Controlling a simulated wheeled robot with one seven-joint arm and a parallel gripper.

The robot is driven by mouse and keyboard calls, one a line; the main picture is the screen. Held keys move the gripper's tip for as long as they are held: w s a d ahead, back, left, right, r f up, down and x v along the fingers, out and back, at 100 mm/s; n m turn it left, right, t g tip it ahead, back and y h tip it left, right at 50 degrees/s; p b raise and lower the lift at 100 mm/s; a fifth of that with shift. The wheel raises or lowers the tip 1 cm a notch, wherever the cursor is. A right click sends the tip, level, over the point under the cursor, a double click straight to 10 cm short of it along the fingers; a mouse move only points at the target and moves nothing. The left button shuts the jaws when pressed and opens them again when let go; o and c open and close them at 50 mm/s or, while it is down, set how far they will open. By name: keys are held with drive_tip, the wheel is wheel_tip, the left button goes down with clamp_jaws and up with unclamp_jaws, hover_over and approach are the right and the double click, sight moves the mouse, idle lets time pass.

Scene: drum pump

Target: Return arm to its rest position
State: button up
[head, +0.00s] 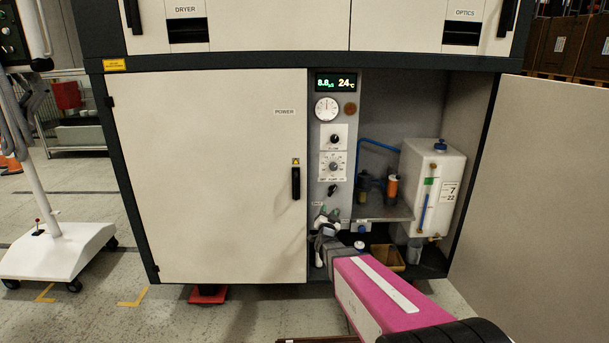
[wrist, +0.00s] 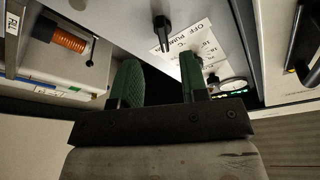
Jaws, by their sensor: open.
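My gripper (head: 328,216) is in front of the lower part of the grey control panel (head: 316,180) in the head view. In the wrist view my gripper (wrist: 160,82) shows two green fingers spread apart, with nothing held between them. A black knob (wrist: 162,34) on the panel shows beyond the fingertips, apart from them. My arm reaches in from the lower right of the head view. I cannot tell from these views how close the fingers are to the panel.
The right cabinet door (head: 540,180) stands open; the left door (head: 210,180) is shut. The open bay holds a white tank (head: 430,180), an orange-topped part (head: 392,187) and a blue hose (head: 378,145). A white wheeled stand (head: 60,250) is at left. Floor between is mostly clear.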

drive_tip(key=s+a+f+n+g+y, duration=0.1)
drive_tip(key=s+f+n+g+y, duration=0.5)
drive_tip(key=s+g, duration=0.35)
drive_tip(key=s+d+f+n+g+h, duration=0.1)
drive_tip(key=s+d+g, duration=0.1)
drive_tip(key=s+g, duration=0.3)
drive_tip(key=s+d+f+n+g+h, duration=0.1)
drive_tip(key=s+g, duration=0.4)
drive_tip(key=s, duration=0.8)
drive_tip(key=shift+s+d, duration=0.15)
drive_tip(key=shift+d, duration=0.4)
drive_tip(key=shift+g, duration=0.25)
